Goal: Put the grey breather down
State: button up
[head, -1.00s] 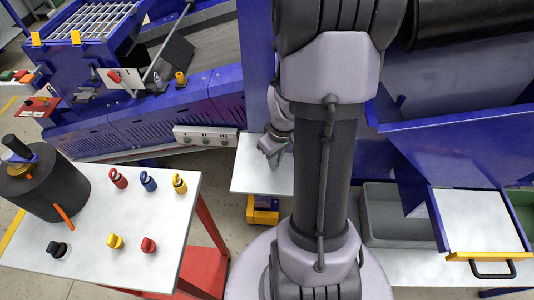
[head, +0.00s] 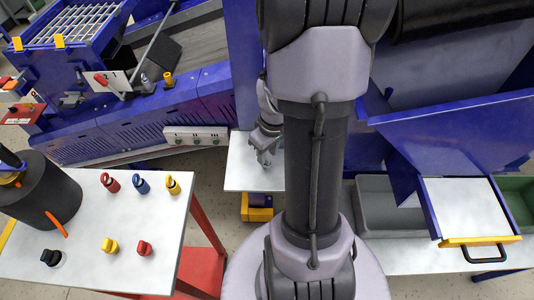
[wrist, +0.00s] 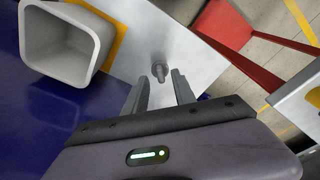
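My gripper (wrist: 160,92) is open in the wrist view, with its two fingers apart and nothing held between them. A small grey piece with a round head, which looks like the grey breather (wrist: 158,71), stands on a white plate (wrist: 190,50) just beyond the fingertips. It lies between the lines of the fingers, with no visible contact. In the head view my gripper (head: 265,157) is over the small white shelf (head: 240,176), partly behind my arm. I cannot make out the breather there.
A pale square bin (wrist: 98,45) is at upper left of the wrist view, beside a blue panel (wrist: 40,115). In the head view, a white table (head: 90,225) at left holds several coloured pieces and a dark cylinder (head: 38,192). A grey tray (head: 378,215) is right of my arm.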

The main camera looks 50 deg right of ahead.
notch_tip(320, 180, up, 10)
jog(key=s+p, duration=0.1)
jog(key=p, duration=0.3)
jog(key=w+a+r+t, duration=0.2)
jog(key=w+a+r, duration=0.1)
jog(key=a+r, duration=0.55)
jog(key=s+a+r+m+t+y, duration=0.1)
jog(key=s+a+r, duration=0.2)
jog(key=a, duration=0.6)
jog(key=s+a+r+m+t+y+b, duration=0.1)
jog(key=s+a+r+m, duration=0.1)
jog(key=a+r, duration=0.3)
jog(key=s+a, duration=0.1)
jog(key=a, duration=0.2)
jog(key=shift+s+a, duration=0.2)
jog(key=shift+a, duration=0.15)
